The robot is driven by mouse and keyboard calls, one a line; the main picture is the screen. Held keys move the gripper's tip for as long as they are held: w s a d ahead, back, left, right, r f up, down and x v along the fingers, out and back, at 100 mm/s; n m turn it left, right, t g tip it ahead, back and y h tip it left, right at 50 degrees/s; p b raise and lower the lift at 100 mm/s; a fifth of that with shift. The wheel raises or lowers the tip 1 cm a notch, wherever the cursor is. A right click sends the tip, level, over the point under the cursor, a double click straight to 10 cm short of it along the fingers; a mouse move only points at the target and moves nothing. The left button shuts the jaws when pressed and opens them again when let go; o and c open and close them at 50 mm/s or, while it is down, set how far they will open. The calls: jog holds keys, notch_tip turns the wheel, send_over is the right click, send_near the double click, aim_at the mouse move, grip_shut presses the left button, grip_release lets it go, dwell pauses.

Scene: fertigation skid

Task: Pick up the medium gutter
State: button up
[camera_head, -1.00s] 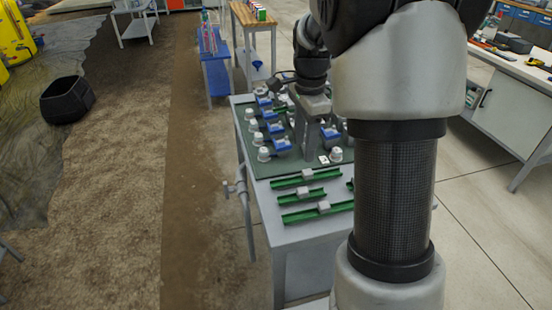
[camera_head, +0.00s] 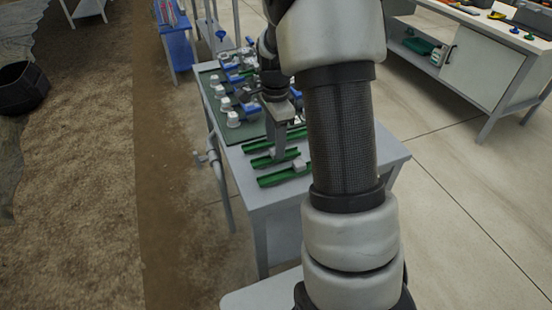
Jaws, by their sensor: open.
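Three green gutters lie side by side on the grey table, each with a light grey block on it. By length, the farthest one looks like the medium gutter (camera_head: 256,146). The short gutter (camera_head: 259,162) is in the middle, and the long gutter (camera_head: 272,180) is nearest. My gripper (camera_head: 279,152) points down over the medium and short gutters and hides part of them. It is open, with no gutter seen in it. I cannot tell its exact height or whether it touches either gutter.
The grey table (camera_head: 265,205) has a green mat (camera_head: 245,132) with several white-capped and blue fittings behind the gutters. A pipe (camera_head: 219,180) runs down the table's left side. A white workbench (camera_head: 480,75) stands at the right. Open floor lies between.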

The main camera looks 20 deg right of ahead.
notch_tip(320, 180, down, 4)
jog(key=shift+d+f+b, duration=0.1)
jog(key=shift+b, duration=0.45)
jog(key=shift+c, duration=0.4)
grip_shut()
jog(key=shift+r, duration=0.25)
